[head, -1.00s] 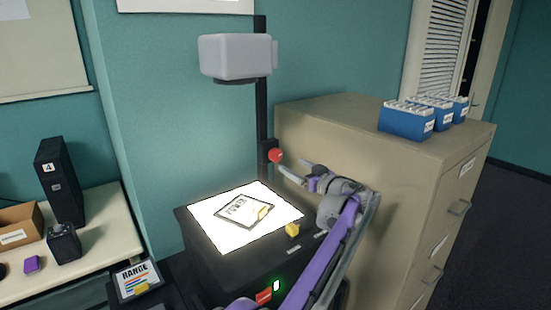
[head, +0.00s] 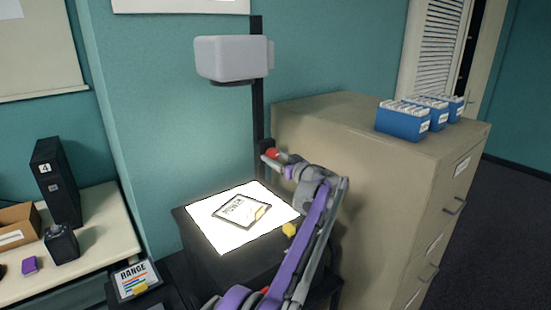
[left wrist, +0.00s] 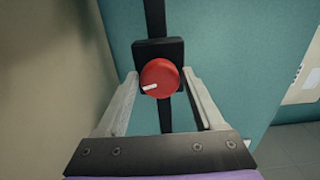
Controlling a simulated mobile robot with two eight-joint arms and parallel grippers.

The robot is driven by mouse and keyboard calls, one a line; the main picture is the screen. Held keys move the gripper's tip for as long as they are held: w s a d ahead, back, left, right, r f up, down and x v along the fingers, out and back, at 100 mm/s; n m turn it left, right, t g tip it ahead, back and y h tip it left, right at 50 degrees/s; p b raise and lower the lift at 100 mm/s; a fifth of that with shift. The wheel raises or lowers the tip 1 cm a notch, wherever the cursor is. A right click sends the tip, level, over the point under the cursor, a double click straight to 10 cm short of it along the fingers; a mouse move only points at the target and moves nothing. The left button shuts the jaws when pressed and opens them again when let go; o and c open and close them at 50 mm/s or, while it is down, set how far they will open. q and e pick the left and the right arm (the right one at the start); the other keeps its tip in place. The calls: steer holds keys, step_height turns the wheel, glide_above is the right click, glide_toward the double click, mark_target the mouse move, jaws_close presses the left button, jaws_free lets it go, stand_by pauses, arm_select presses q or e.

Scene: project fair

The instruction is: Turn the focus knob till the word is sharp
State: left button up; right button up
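The red focus knob (head: 271,153) sits on the black post of the overhead projector. In the left wrist view the knob (left wrist: 160,77) has a white mark pointing left and slightly down. My left gripper (head: 272,160) is at the knob. In the left wrist view its two fingers (left wrist: 160,82) stand open on either side of the knob, with a thin gap showing at each side. A framed sheet with a dark printed word (head: 242,211) lies on the lit projector stage (head: 205,216). The projected word is not visible. My right gripper is not in view.
The projector head (head: 232,59) hangs above on the post (head: 257,110). A beige filing cabinet (head: 370,155) stands close on the right, with blue file boxes (head: 403,120) on top. A yellow piece (head: 289,229) is at the stage's edge. A RANGE card (head: 136,279) stands lower left.

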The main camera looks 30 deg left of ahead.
arm_select(q)
steer(key=c, duration=1)
steer(key=shift+o, duration=0.2)
steer(key=m+p, duration=0.2)
steer(key=m, duration=0.1)
steer(key=shift+r+m, duration=0.25)
steer(key=shift+m, duration=0.05)
steer(key=shift+f+m+p, duration=0.2)
steer(key=shift+m+p, duration=0.35)
steer(key=shift+m, duration=0.55)
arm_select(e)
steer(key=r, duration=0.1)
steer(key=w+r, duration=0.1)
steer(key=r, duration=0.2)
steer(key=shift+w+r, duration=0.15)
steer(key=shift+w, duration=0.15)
arm_select(q)
steer(key=o, duration=1.4)
steer(key=shift+c, duration=0.2)
